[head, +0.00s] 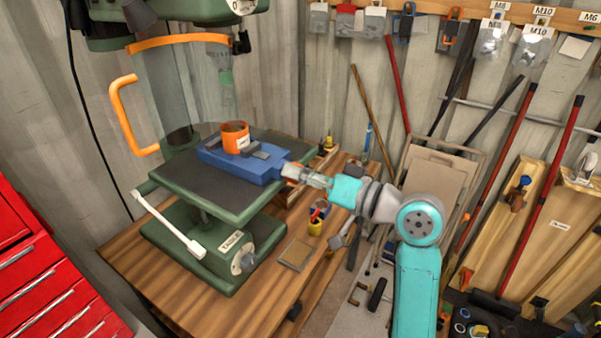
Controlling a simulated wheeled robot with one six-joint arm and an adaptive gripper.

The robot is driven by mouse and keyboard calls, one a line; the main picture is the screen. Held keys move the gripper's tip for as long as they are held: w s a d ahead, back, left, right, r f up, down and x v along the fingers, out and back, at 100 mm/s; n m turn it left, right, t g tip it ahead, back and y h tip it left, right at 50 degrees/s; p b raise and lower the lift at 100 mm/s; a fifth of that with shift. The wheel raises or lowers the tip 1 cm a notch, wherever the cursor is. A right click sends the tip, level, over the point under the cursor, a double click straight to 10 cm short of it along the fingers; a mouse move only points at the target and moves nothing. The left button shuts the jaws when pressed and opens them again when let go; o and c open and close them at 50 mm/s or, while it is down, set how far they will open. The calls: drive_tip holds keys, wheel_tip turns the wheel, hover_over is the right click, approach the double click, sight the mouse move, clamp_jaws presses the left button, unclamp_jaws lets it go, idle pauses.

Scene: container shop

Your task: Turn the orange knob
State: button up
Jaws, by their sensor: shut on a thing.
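The orange knob (291,171) shows as a small orange patch at the right end of the blue vise (230,163), mostly hidden by my fingers. My gripper (297,174) reaches in from the right, roughly level, and is shut on this knob. The vise lies on the dark top of the green drill press table (175,180). An orange cylindrical piece (235,137) stands upright on the vise, apart from my gripper.
An orange handle (124,115) and a white-ended lever (170,225) are at the drill press's left and front. A red drawer cabinet (50,275) is at left.

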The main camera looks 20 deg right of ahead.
drive_tip(key=m, duration=1.9)
drive_tip(key=shift+f, duration=0.35)
drive_tip(key=shift+m, duration=0.4)
drive_tip(key=o, duration=1.1)
drive_tip(key=shift+o, duration=0.2)
drive_tip(key=v, duration=1.2)
